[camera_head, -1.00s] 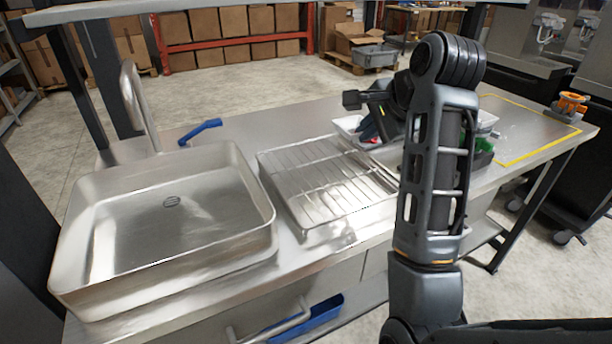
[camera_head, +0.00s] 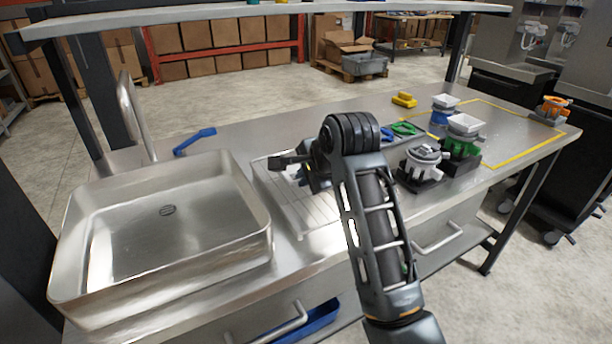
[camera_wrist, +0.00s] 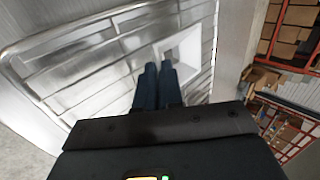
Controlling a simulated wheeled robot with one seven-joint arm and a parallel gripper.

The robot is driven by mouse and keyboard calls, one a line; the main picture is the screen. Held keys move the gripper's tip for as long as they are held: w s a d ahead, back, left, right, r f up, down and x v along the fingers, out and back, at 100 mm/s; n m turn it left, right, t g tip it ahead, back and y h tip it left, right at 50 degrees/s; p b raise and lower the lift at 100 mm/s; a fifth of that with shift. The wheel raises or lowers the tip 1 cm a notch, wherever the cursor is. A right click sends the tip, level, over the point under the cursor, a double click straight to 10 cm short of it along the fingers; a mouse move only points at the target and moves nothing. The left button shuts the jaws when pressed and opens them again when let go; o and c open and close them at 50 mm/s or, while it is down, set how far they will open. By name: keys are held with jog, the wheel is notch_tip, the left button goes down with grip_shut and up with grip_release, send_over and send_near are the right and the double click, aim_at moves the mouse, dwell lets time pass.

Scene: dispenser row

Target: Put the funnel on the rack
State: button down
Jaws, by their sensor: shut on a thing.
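The wire rack (camera_head: 318,215) lies on the steel counter just right of the sink, partly hidden by my arm. In the wrist view its bars (camera_wrist: 85,68) fill the left and middle. My gripper (camera_wrist: 158,70) points down over the rack, with its dark fingers close together. They are shut on a white, square-mouthed funnel (camera_wrist: 188,52), which shows just beyond the fingertips against the bars. I cannot tell whether the funnel touches the rack. In the head view my wrist and arm hide most of the funnel.
The sink (camera_head: 165,220) with its tall tap is left of the rack. A blue-handled tool (camera_head: 195,140) lies behind it. Right of my arm stand a grey-topped dispenser (camera_head: 424,160) and two dispensers with white square tops (camera_head: 465,123). A yellow block (camera_head: 404,99) lies at the back.

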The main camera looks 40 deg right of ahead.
jog(key=c, duration=1.3)
grip_release()
jog(key=shift+o, duration=0.2)
jog(key=shift+r, duration=0.1)
jog(key=v, duration=1.2)
